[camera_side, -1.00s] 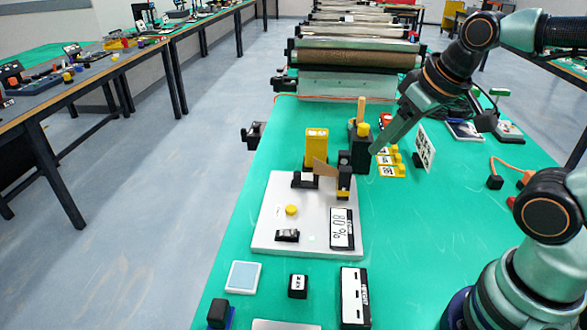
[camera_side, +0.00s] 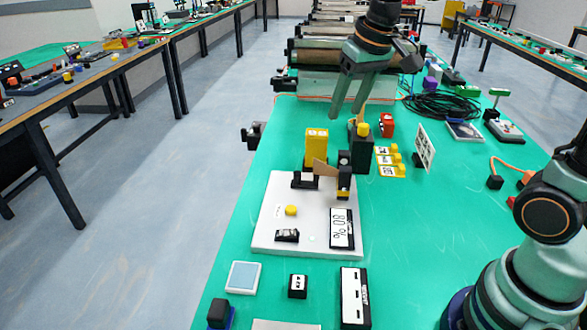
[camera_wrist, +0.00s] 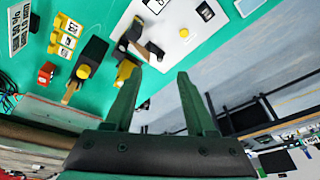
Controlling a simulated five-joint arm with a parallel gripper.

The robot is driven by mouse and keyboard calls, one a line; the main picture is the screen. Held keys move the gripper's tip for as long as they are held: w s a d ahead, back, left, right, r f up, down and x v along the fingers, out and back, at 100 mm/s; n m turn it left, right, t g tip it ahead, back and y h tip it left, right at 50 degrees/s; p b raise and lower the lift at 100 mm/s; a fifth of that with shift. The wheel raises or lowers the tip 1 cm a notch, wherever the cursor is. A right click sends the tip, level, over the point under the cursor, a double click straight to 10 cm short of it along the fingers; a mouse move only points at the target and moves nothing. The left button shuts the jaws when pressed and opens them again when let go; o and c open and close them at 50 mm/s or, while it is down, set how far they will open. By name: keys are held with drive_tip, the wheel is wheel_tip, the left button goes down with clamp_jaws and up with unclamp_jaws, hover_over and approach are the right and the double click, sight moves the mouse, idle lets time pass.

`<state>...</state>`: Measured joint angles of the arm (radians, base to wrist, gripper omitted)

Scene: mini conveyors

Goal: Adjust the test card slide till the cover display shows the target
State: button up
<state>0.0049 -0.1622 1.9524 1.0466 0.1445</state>
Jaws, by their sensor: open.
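A white plate (camera_side: 268,243) carries a display (camera_side: 342,228) that appears to read 80 %, a yellow button (camera_side: 291,210) and a black switch. At its back edge a black stand (camera_side: 305,180), a brown card (camera_side: 324,168) and a black and yellow block (camera_side: 344,182) appear to form the test card slide. The wrist view shows the brown card (camera_wrist: 139,51) beyond the fingertips. My gripper (camera_side: 346,114) is open and empty, above and behind the slide; its fingers also show in the wrist view (camera_wrist: 159,70). A white sign (camera_side: 426,148) stands right; its text is not clear.
A yellow box (camera_side: 316,147) and a dark box (camera_side: 360,150) with a yellow knob and wooden stick stand close behind the slide. Yellow tags (camera_side: 388,162) and a red object (camera_side: 387,125) lie right. The green table is clear right of the plate.

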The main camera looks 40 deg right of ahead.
drive_tip(key=w+f+m+g, duration=0.15)
drive_tip(key=w+f, duration=0.25)
drive_tip(key=w, duration=0.5)
drive_tip(key=m+g, duration=0.1)
drive_tip(key=g, duration=0.1)
approach(297, 173)
wheel_tip(297, 173, down, 10)
drive_tip(key=shift+f, duration=0.1)
clamp_jaws()
idle(1.2)
